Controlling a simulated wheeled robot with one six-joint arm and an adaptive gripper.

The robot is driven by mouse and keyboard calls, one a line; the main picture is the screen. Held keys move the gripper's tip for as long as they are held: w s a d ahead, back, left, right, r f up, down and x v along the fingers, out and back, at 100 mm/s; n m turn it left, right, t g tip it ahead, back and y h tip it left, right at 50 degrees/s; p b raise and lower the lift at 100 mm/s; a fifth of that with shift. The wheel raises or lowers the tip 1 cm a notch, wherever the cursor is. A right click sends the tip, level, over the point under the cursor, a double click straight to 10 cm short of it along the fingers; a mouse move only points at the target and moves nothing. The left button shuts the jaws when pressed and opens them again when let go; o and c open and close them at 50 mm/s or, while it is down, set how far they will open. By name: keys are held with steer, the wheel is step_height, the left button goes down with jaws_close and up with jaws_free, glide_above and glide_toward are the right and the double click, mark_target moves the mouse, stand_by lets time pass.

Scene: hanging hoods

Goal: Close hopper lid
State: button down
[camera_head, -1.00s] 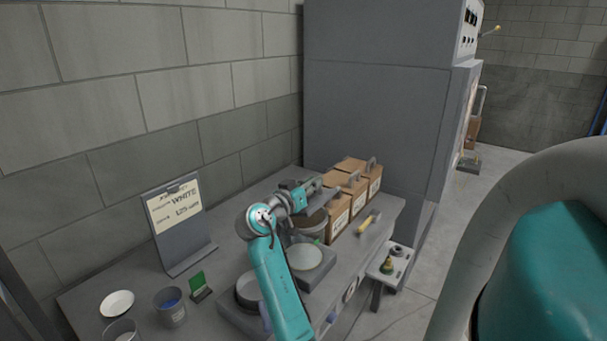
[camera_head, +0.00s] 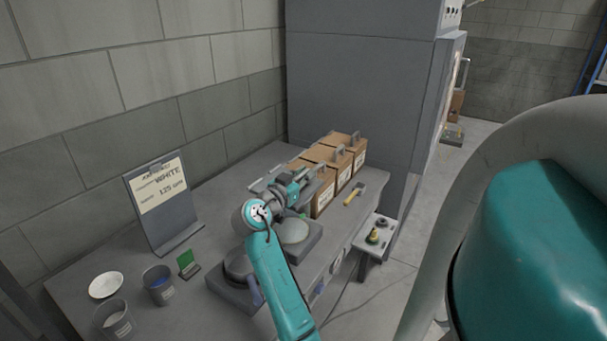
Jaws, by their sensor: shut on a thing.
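A row of brown hopper boxes (camera_head: 345,171) with pale labels stands at the back of the bench, and grey handles show on their tops. My gripper (camera_head: 314,173) is at the top of the nearest hopper (camera_head: 322,200), shut on what appears to be its grey lid. The gripper and wrist cover much of this lid, so its exact angle and the hopper's opening cannot be made out.
A scale with a round pale pan (camera_head: 293,231) sits below the wrist. A yellow-handled tool (camera_head: 354,194) lies right of the hoppers. A tall grey cabinet (camera_head: 360,80) stands behind.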

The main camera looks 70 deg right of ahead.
steer(key=shift+f, duration=0.2)
steer(key=c, duration=1.1)
jaws_free()
steer(key=shift+r, duration=0.1)
steer(key=v, duration=1.2)
